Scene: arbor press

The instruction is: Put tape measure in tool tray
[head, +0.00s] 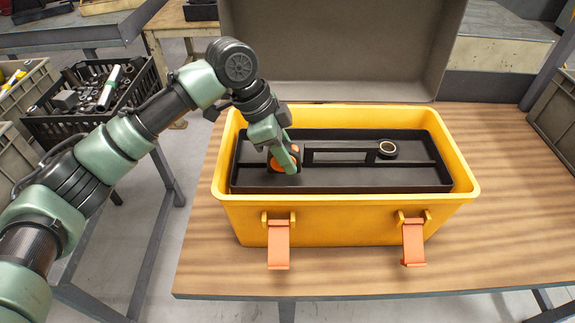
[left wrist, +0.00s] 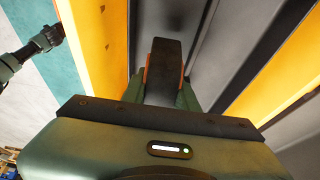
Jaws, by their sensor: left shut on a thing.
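The orange and black tape measure (head: 276,163) is between the fingers of my left gripper (head: 287,160), which is shut on it. In the left wrist view the tape measure (left wrist: 163,68) shows as a dark block with orange edges between the green fingers. The black tool tray (head: 345,182) sits inside the yellow toolbox (head: 350,215). The tape measure is low over or in the left part of the tray; I cannot tell whether it touches the tray floor. A far-off arm end, apparently my right one (left wrist: 50,38), shows small in the left wrist view, its fingers unclear.
A metal ring (head: 387,148) lies in the right part of the tray, near the tray's central handle (head: 340,153). The grey lid (head: 335,50) stands open behind. Orange latches (head: 278,245) hang in front. The wooden table (head: 500,200) is bare to the right.

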